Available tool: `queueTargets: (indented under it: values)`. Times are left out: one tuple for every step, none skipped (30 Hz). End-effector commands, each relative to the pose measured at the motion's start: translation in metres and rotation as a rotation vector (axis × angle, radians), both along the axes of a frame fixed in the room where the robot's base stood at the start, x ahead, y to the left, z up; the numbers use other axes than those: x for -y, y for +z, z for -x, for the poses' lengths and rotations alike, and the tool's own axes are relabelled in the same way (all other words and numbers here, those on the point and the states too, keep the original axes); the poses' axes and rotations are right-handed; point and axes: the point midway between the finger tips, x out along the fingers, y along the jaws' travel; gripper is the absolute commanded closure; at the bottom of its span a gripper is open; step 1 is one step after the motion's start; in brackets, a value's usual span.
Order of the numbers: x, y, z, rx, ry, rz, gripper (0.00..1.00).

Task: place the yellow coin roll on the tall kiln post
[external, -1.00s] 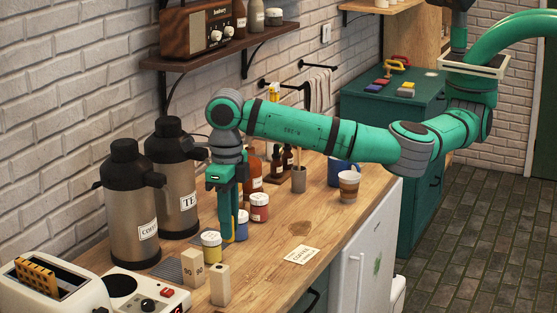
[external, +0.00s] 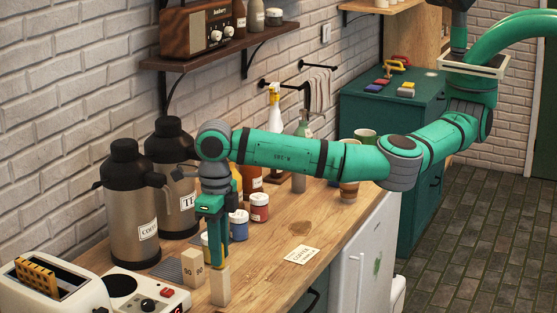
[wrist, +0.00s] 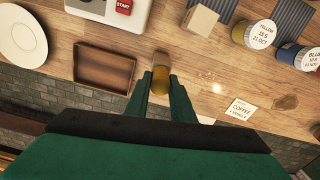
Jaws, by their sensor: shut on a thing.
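My gripper (external: 214,262) points down and is shut on the yellow coin roll, which shows between its fingertips in the wrist view (wrist: 161,78). I cannot tell whether the roll touches the post's top.
A yellow-labelled jar (wrist: 256,35) and a blue-labelled jar (wrist: 304,55) stand right of the posts. A brown tray (wrist: 104,70) and the START appliance (external: 146,296) lie to the left.

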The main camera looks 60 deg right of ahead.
Motion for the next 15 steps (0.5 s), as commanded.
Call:
queueTargets:
  values:
    - [0.0, -0.0015, 0.0002, 0.0, 0.0, 0.0, 1.0]
    - [0.0, -0.0013, 0.0002, 0.0, 0.0, 0.0, 0.72]
    - [0.0, -0.0012, 0.0001, 0.0, 0.0, 0.0, 0.62]
    - [0.0, -0.0012, 0.0001, 0.0, 0.0, 0.0, 0.6]
    - [0.0, -0.0012, 0.0001, 0.0, 0.0, 0.0, 0.6]
    - [0.0, -0.0012, 0.0001, 0.0, 0.0, 0.0, 0.6]
    - [0.0001, -0.0012, 0.0001, 0.0, 0.0, 0.0, 0.6]
    - [0.0, -0.0011, 0.0001, 0.0, 0.0, 0.0, 0.6]
    - [0.0, -0.0011, 0.0001, 0.0, 0.0, 0.0, 0.6]
    - [0.0, -0.0011, 0.0001, 0.0, 0.0, 0.0, 0.6]
    - [0.0001, -0.001, 0.0, 0.0, 0.0, 0.0, 0.6]
    - [0.0001, -0.0006, 0.0, 0.0, 0.0, 0.0, 0.6]
    - [0.0001, 0.0001, 0.0, 0.0, 0.0, 0.0, 0.6]
    - [0.0001, 0.0014, -0.0001, 0.001, 0.0, 0.0, 0.6]
    - [-0.0001, 0.004, -0.0003, 0.001, 0.0, 0.0, 0.6]
